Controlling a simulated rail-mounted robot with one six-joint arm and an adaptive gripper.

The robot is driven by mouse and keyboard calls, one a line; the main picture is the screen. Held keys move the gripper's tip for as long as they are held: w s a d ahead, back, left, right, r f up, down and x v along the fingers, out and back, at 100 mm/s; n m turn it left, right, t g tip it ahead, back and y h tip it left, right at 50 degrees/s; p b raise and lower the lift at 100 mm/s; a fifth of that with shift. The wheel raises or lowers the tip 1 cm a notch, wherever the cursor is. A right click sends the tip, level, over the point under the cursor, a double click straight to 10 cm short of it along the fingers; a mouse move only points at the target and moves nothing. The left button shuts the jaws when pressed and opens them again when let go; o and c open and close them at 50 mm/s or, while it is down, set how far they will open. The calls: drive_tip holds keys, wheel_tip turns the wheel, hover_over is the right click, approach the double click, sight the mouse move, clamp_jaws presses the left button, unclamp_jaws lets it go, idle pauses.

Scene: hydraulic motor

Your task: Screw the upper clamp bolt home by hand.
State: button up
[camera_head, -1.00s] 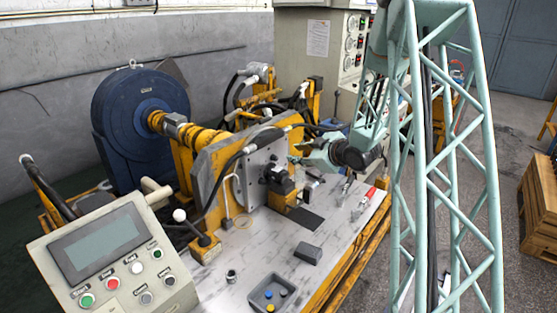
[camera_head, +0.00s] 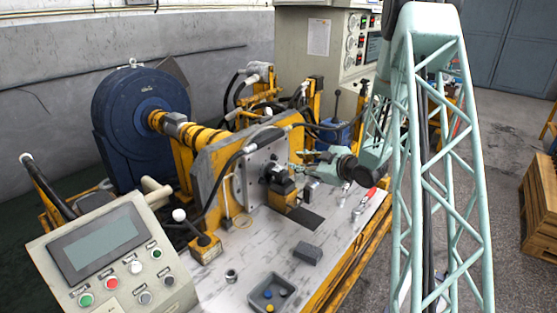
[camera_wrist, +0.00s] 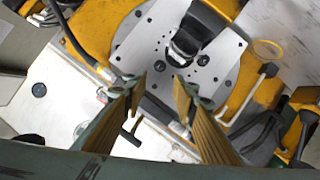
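The black hydraulic motor (camera_head: 279,183) sits against the upright grey mounting plate (camera_head: 255,178). In the wrist view the dark motor (camera_wrist: 196,30) and the plate (camera_wrist: 150,45) show beyond the fingers. Small dark bolt heads or holes dot the plate near the motor; I cannot tell which is the upper clamp bolt. My gripper (camera_head: 294,168) is beside the motor, at its upper right in the head view. In the wrist view my gripper (camera_wrist: 163,86) has its two fingers apart, with nothing visible between the tips. I cannot tell whether it touches anything.
A grey tray (camera_head: 251,299) with small coloured pieces stands at the front of the bench, near a dark block (camera_head: 307,253). A red-handled tool (camera_head: 368,196) lies at the right edge. A control panel (camera_head: 105,255) stands front left. A hose (camera_head: 222,180) curves beside the plate.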

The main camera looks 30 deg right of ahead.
sight(276, 158)
drive_tip(key=shift+w, duration=0.1)
drive_tip(key=shift+b+x, duration=0.9)
drive_tip(key=shift+x, duration=5.9)
drive_tip(key=shift+c, duration=0.9)
drive_tip(key=c, duration=0.7)
